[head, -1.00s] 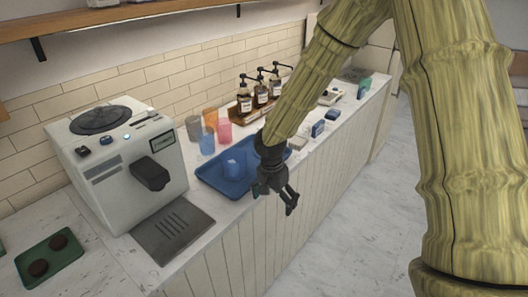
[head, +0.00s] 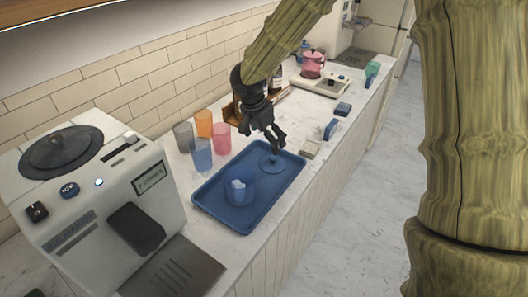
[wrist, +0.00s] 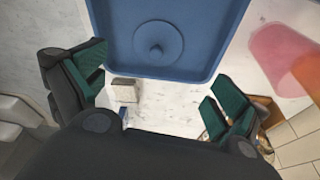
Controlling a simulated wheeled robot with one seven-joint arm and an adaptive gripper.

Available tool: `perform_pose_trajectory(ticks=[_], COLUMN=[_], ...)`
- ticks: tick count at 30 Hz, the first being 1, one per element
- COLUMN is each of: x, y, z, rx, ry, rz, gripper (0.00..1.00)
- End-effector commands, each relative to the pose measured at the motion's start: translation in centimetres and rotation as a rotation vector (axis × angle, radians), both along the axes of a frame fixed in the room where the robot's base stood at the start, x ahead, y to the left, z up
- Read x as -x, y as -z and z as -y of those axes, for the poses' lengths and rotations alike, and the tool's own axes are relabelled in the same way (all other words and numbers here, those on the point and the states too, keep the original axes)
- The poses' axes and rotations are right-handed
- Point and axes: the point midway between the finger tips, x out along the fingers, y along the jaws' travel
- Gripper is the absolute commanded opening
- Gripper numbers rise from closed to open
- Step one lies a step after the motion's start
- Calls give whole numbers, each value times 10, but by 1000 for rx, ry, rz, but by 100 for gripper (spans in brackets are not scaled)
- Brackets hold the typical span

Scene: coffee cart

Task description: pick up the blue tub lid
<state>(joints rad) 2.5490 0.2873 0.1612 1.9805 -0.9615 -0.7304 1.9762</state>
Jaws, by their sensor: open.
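The blue tub lid (head: 273,162), a round disc with a small knob, lies flat on the far end of the blue tray (head: 222,211). In the wrist view the lid (wrist: 158,44) shows whole near the top centre, its knob facing the camera, on the tray (wrist: 215,25). My gripper (head: 263,141) is open and empty, pointing down above the far left edge of the tray, close to the lid but apart from it. In the wrist view the green-padded fingers (wrist: 155,88) are spread wide, and the lid lies beyond them.
A blue tub (head: 240,188) with white contents stands on the tray. Blue (head: 201,154), pink (head: 222,138), orange (head: 204,123) and grey (head: 184,136) cups stand left of it. A white machine (head: 95,205) is at left. Small blocks (head: 310,149) lie right of the tray.

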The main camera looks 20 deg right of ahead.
Motion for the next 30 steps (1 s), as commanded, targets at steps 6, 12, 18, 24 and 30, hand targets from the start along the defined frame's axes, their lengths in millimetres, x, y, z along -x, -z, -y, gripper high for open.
perform_pose_trajectory(ticks=[6,12,18,24,30], x=[9,6,-1,-1,-1], y=[7,32,52,57,72], z=[6,15,17,19,23], rx=[-1,-1,-1,-2,-3], ry=[3,6,5,5,4], rz=[6,3,-1,-1,-4], gripper=[98,98,98,98,98])
